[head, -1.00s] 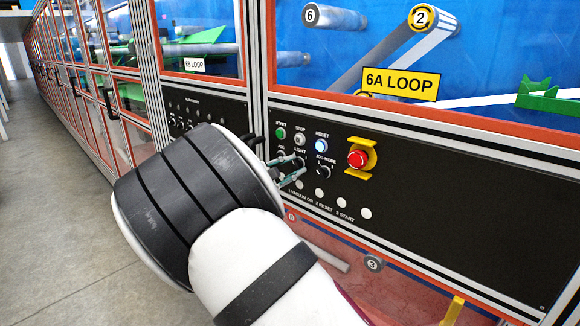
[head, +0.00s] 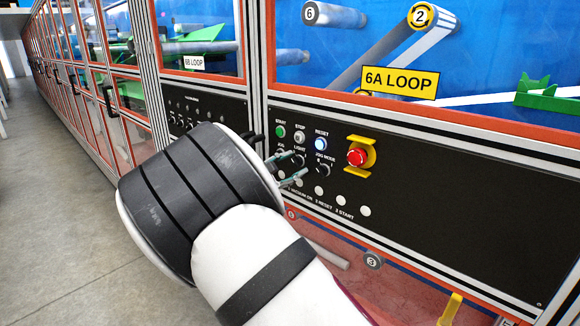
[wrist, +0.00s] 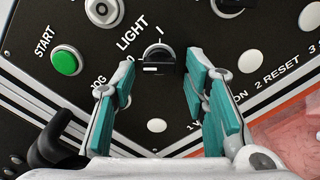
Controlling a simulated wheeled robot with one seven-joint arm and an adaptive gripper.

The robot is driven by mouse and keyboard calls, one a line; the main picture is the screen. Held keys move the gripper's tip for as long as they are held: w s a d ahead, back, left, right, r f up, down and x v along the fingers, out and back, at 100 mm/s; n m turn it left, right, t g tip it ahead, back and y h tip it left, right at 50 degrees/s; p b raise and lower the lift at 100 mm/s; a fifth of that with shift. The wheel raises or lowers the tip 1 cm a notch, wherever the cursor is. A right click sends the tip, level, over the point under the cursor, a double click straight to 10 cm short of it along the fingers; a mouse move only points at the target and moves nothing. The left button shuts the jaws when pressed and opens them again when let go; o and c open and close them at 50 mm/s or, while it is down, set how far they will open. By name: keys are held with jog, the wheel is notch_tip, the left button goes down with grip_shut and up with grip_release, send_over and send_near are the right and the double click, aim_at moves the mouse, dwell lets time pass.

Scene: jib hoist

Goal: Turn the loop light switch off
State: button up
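The loop light switch (wrist: 158,62) is a black rotary knob with a white mark, under the LIGHT label in the wrist view. An "I" is printed beside it. Its bar lies roughly level across the wrist picture, with the white mark toward the left. My gripper (wrist: 160,80) is open, with one teal-padded finger on each side of the knob and visible gaps between. I cannot tell how far the fingertips are from the panel. In the head view my gripper (head: 298,165) is at the LIGHT label, and its fingers largely cover the switch.
The green START button (wrist: 66,62) is left of the switch in the wrist view. In the head view, the JOG MODE knob (head: 323,170), lit RESET button (head: 321,145) and red emergency stop (head: 357,157) in a yellow guard are to the right. Several white buttons sit below.

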jog(key=v, duration=1.2)
dwell(0.3)
